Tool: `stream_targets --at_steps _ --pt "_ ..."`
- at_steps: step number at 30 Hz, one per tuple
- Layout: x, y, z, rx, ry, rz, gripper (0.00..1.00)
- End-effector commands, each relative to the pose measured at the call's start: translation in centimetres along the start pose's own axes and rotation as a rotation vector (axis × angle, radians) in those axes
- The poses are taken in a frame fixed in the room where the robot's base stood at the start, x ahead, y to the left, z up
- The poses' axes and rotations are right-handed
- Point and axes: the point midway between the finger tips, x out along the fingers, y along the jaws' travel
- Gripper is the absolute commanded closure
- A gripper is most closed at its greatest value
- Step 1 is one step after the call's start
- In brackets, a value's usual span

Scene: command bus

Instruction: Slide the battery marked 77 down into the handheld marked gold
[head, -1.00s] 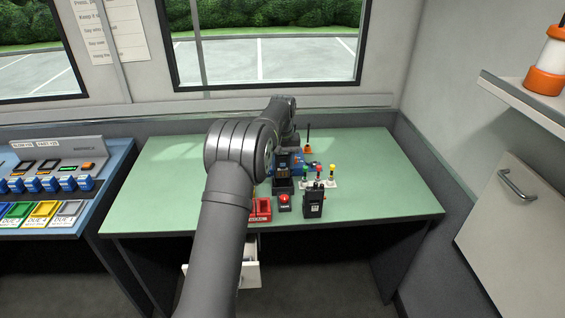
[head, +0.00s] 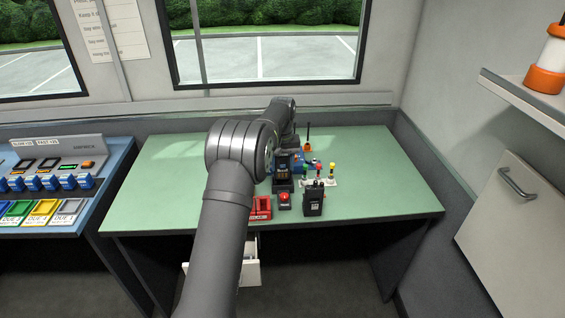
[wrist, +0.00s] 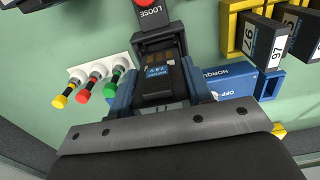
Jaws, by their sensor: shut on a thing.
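My gripper (wrist: 160,90) has its two blue fingers closed on the sides of a dark battery (wrist: 158,72) with a small printed label. Its number cannot be read. In the wrist view the battery lies in line with a black holder (wrist: 158,22); how deep it sits there cannot be told. In the head view a black device (head: 283,168) stands upright in the holder beside the end of my arm, and the fingertips are mostly hidden. No gold mark can be read on either.
A red button (head: 284,198) marked LOOSE is in front of the holder. A red tray (head: 261,214) is at front left. The table's left side is clear.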

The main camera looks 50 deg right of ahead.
Motion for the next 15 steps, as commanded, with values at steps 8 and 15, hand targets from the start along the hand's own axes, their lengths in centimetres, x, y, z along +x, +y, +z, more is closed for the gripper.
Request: stream_targets --at_steps 8,15 --pt "0.58 0.00 -0.01 0.000 0.000 0.000 0.79" --pt "1.07 0.00 0.01 0.000 0.000 0.000 0.79"
